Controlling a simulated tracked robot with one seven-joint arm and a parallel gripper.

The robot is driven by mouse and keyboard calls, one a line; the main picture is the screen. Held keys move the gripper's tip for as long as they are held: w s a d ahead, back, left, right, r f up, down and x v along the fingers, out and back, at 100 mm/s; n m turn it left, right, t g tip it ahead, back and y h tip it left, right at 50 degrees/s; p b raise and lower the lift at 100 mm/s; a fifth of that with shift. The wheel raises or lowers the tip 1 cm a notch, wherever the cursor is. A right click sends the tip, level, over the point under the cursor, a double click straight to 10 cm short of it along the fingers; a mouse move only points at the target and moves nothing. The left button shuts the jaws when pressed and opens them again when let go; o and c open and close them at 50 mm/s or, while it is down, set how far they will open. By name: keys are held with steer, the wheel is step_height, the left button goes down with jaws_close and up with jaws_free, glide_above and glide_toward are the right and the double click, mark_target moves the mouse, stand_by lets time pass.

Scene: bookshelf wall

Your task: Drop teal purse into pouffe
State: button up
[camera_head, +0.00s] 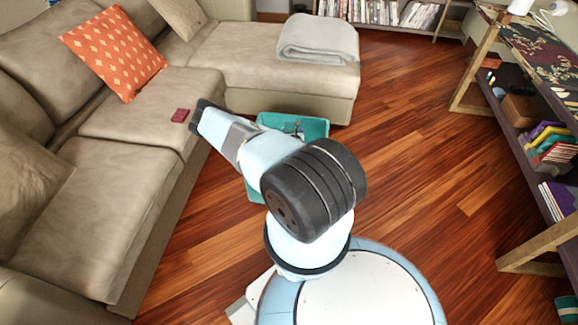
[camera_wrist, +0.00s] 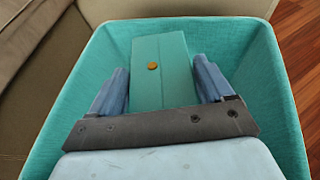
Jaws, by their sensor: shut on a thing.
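The teal purse (camera_wrist: 160,82) is a flat box shape with a small gold clasp. It sits between the two fingers of my gripper (camera_wrist: 165,85), which is shut on it. The pouffe (camera_wrist: 262,75) is an open teal box, and its walls surround the purse and fingers in the wrist view. I cannot tell how far the purse is below the rim. In the head view the pouffe (camera_head: 313,127) stands on the floor beside the sofa, partly hidden behind my arm. The purse and fingertips are hidden there.
A beige sectional sofa (camera_head: 130,130) runs along the left and back, with an orange cushion (camera_head: 113,53), a small dark red item (camera_head: 180,115) and a folded grey blanket (camera_head: 318,40). A shelf unit (camera_head: 520,110) stands at right. Wooden floor (camera_head: 420,160) is clear between.

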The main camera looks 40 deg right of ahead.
steer(key=shift+f, duration=0.3)
steer(key=o, duration=1)
steer(key=shift+s, duration=0.1)
steer(key=v, duration=1.3)
steer(key=shift+s+a, duration=0.2)
steer(key=shift+s, duration=0.05)
steer(key=shift+r, duration=0.1)
